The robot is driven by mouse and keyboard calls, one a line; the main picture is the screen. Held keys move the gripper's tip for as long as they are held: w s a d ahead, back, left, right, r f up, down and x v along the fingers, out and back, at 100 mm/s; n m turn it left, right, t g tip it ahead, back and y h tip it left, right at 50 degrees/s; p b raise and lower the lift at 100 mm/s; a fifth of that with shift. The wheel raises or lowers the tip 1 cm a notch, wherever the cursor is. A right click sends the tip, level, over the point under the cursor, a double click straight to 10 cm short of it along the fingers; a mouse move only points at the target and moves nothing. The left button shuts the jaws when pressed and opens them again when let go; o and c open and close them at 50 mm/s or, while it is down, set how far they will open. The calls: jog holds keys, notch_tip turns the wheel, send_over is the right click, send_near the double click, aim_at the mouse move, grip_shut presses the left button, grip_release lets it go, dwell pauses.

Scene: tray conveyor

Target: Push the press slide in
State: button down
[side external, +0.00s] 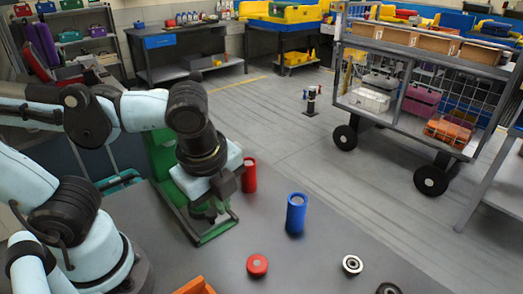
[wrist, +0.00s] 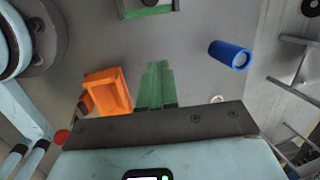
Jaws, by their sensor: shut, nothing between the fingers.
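The green press (side external: 216,232) stands at the left of the grey table in the side view, with its upright behind my wrist. Part of a green frame with a pale piece shows at the top edge of the wrist view (wrist: 148,10). I cannot clearly make out the press slide, since my wrist and gripper cover much of the press. My gripper (side external: 207,213) is low over the press base, pointing down. In the wrist view its two greenish fingers (wrist: 156,66) lie together, shut and empty. I cannot tell whether they touch the press.
A red cylinder (side external: 249,175) stands right behind the gripper, and a blue cylinder (side external: 296,213) stands further right. A red puck (side external: 257,265), a bearing ring (side external: 352,264) and an orange bin (side external: 196,286) are nearer the front. The table between the cylinders and puck is clear.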

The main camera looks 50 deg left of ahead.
jog(key=f+m, duration=0.2)
jog(key=s+a+f+m+y, duration=0.1)
jog(key=f+m, duration=0.1)
jog(key=f, duration=0.1)
jog(key=f+m, duration=0.2)
jog(key=f, duration=0.1)
jog(key=shift+s+a+g+y, duration=0.25)
jog(key=shift+a+g+y, duration=0.05)
jog(key=shift+a+g, duration=0.1)
jog(key=shift+w+a+f, duration=0.15)
jog(key=shift+w+a, duration=0.15)
jog(key=shift+a, duration=0.3)
jog(key=shift+w+a+f, duration=0.1)
jog(key=shift+w+a, duration=0.2)
jog(key=shift+a, duration=0.25)
jog(key=shift+w+a+f, duration=0.15)
jog(key=shift+w+a, duration=0.15)
jog(key=shift+a, duration=0.3)
jog(key=shift+a, duration=4.5)
jog(key=shift+s+d, duration=0.1)
